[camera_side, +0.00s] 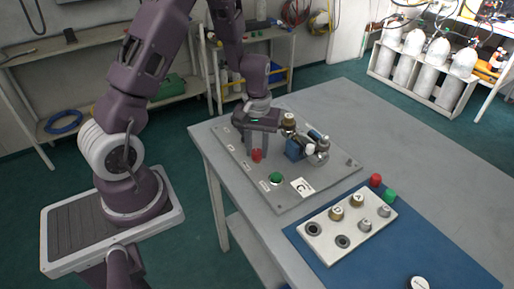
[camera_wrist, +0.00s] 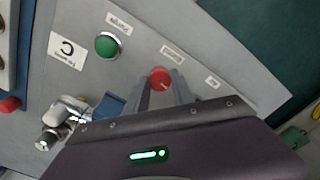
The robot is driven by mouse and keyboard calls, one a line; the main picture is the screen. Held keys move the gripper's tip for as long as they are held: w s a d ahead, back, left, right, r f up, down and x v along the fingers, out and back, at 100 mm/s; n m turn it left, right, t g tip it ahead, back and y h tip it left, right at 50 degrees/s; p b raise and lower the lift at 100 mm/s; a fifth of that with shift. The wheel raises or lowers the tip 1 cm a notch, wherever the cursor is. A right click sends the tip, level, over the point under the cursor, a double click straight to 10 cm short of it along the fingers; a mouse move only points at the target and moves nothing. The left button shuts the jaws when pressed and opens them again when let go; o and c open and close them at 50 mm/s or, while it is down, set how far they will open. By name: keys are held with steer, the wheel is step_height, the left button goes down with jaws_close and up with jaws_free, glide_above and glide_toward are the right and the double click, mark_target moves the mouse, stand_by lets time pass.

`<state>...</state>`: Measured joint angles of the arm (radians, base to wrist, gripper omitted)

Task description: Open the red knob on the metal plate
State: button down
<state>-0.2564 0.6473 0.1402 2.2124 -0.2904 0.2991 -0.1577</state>
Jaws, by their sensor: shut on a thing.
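The red knob (camera_side: 257,155) stands on the grey metal plate (camera_side: 233,149), on its left part in the side view. In the wrist view the red knob (camera_wrist: 159,79) sits between my two fingertips, with a small white mark on its face. My gripper (camera_wrist: 160,83) is shut on the red knob, one finger on each side. In the side view my gripper (camera_side: 262,140) reaches down over the plate.
A metal valve fitting with a blue block (camera_side: 295,148) stands on the plate near my gripper. A white tray with several knobs (camera_side: 349,225) lies on a blue mat (camera_side: 428,259). The table's far right is clear.

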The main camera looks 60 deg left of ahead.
mark_target(257, 151)
steer(key=shift+w, duration=0.1)
stand_by(0.4)
steer(key=c, duration=1.1)
jaws_free()
step_height(257, 151, up, 7)
steer(key=shift+r, duration=0.1)
